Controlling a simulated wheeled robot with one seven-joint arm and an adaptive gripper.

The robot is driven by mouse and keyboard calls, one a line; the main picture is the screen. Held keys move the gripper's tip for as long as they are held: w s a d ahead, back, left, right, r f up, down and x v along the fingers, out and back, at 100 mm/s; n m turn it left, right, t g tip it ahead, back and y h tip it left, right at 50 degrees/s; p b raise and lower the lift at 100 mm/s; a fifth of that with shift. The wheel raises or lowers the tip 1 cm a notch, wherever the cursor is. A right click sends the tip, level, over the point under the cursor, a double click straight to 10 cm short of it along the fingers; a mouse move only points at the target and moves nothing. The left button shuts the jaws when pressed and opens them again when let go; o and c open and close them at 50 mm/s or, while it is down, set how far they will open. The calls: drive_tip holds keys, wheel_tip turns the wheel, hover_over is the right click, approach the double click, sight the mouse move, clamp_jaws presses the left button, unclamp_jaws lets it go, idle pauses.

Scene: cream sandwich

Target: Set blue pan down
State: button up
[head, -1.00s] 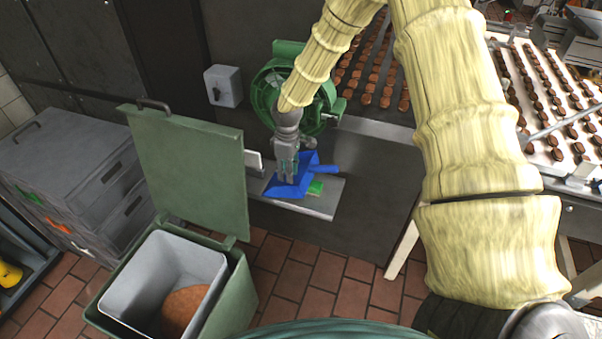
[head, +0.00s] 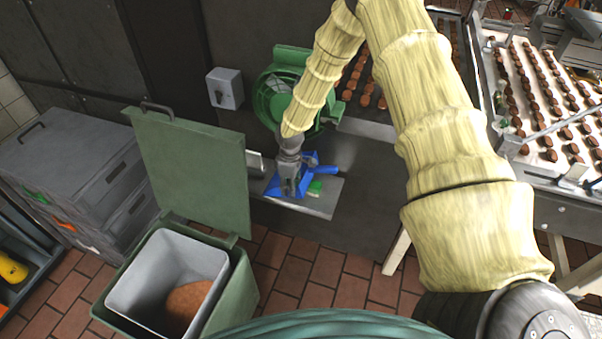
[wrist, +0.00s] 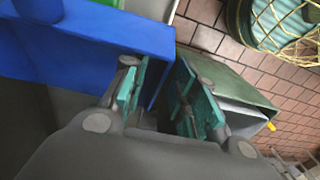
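The blue pan (head: 296,188) lies on a small metal shelf (head: 322,204), its handle pointing right. My gripper (head: 290,190) is at the pan, pointing down, and hides part of it. In the wrist view the blue pan (wrist: 95,45) fills the upper left. My gripper (wrist: 165,105) shows there with its two teal finger pads apart. The left pad overlaps the pan's edge in the picture, and the right pad stands clear of it. I cannot tell whether the left pad touches the pan.
A green object (head: 315,187) lies beside the pan on the shelf. A green bin (head: 195,175) with a raised lid stands at the left front. A green round machine (head: 280,95) is behind the shelf. Conveyors with brown biscuits (head: 545,90) are at the right.

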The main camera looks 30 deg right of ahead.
drive_tip(key=shift+f, duration=0.25)
clamp_jaws()
idle(0.3)
